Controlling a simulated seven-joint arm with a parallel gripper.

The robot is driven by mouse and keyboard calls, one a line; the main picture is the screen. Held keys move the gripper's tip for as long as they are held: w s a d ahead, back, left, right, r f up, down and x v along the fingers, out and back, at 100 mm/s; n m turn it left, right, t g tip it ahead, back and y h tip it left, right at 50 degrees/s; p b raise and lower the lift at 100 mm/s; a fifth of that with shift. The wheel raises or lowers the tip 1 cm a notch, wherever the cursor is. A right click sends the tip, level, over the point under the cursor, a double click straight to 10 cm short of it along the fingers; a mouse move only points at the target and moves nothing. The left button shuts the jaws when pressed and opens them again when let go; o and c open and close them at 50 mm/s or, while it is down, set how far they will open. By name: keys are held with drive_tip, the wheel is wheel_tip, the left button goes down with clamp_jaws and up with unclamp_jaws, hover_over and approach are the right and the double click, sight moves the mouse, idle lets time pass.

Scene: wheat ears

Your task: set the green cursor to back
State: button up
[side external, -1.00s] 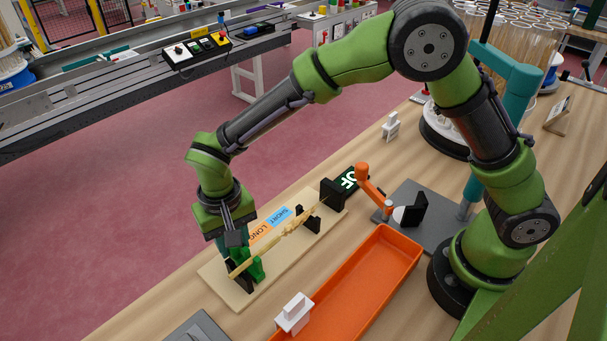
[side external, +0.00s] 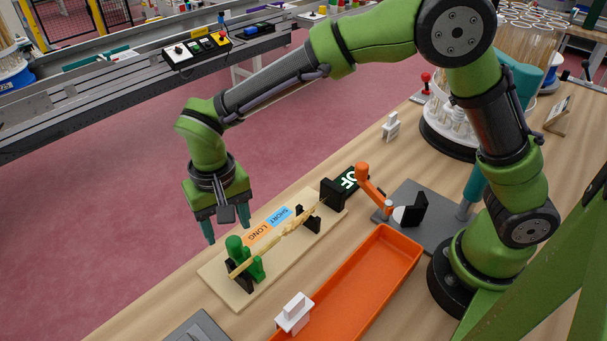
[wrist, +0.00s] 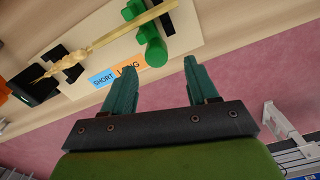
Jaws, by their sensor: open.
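The green cursor (side external: 238,250) stands on the pale measuring board (side external: 222,288), at the end away from the black block. It also shows in the wrist view (wrist: 152,45). A wheat ear (side external: 283,236) lies along the board on black supports, and its stalk passes by the cursor. A blue SHORT label (side external: 279,216) and an orange LONG label (side external: 258,232) lie on the board behind the ear. My gripper (side external: 228,228) is open and empty, raised above and behind the cursor, apart from it. Both its fingers show in the wrist view (wrist: 160,80).
A black block (side external: 333,193) and a dark display (side external: 350,178) stand at the board's far end. An orange tray (side external: 416,253) lies in front, with a white tab (side external: 294,311) at its near end. An orange crank (side external: 370,185) stands on a grey plate.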

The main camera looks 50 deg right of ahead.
wheel_tip(320, 180, up, 12)
drive_tip(key=shift+f, duration=0.2)
drive_tip(key=s+d+r+t, duration=0.1)
drive_tip(key=s+d+t, duration=0.1)
drive_tip(key=s+d, duration=0.2)
drive_tip(key=s+d+r+t+y, duration=0.1)
drive_tip(key=s+d, duration=0.4)
drive_tip(key=d, duration=0.6)
drive_tip(key=s+d+r+m+t+y, duration=0.1)
drive_tip(key=s+d+t, duration=0.3)
drive_tip(key=d, duration=0.4)
drive_tip(key=shift+s+d+r, duration=0.15)
drive_tip(key=shift+s+r, duration=0.05)
drive_tip(key=shift+s, duration=0.15)
